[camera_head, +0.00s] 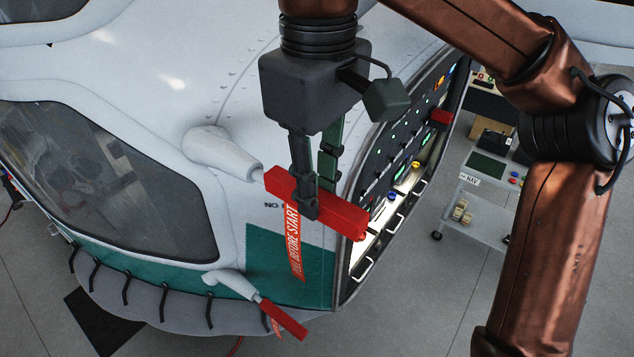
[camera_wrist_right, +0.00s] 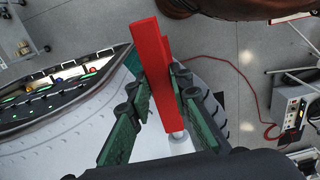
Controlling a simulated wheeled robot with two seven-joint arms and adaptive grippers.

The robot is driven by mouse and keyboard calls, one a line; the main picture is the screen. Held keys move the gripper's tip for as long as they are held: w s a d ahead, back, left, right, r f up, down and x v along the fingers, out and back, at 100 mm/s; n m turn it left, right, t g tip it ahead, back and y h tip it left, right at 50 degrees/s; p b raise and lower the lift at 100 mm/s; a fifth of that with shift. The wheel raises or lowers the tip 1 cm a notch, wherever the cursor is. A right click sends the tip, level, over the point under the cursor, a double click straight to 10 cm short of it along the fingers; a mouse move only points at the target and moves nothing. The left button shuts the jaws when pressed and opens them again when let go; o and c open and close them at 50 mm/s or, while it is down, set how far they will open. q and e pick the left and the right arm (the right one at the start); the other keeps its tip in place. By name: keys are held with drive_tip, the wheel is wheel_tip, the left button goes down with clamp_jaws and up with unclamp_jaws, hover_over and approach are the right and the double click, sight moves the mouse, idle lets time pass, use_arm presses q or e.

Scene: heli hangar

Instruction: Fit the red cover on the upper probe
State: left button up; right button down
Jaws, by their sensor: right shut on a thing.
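My right gripper (camera_head: 312,202) is shut on the red cover (camera_head: 343,216), a long red block with a "before start" ribbon (camera_head: 294,245) hanging from it. The upper probe (camera_head: 222,155) is a white tube on the helicopter nose. The cover's left end lies right by the probe's tip, roughly in line with it; I cannot tell whether they touch. In the right wrist view, my gripper's green fingers (camera_wrist_right: 160,92) flank the cover (camera_wrist_right: 150,50), and a pale probe tip (camera_wrist_right: 178,136) shows by its lower end. My left gripper is not in view.
A lower probe (camera_head: 232,284) carries another red cover (camera_head: 284,319). An open equipment bay (camera_head: 400,170) with lit panels and handles is close on the right of the held cover. A cart (camera_head: 490,210) stands beyond it. The nose window (camera_head: 105,180) is at left.

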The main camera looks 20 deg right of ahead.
drive_tip(key=shift+a, duration=0.15)
drive_tip(key=shift+s, duration=0.1)
drive_tip(key=shift+f, duration=0.1)
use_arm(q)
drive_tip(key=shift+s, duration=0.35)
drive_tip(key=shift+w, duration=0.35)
use_arm(e)
drive_tip(key=shift+f, duration=0.25)
drive_tip(key=shift+f, duration=0.25)
drive_tip(key=c, duration=1.7)
unclamp_jaws()
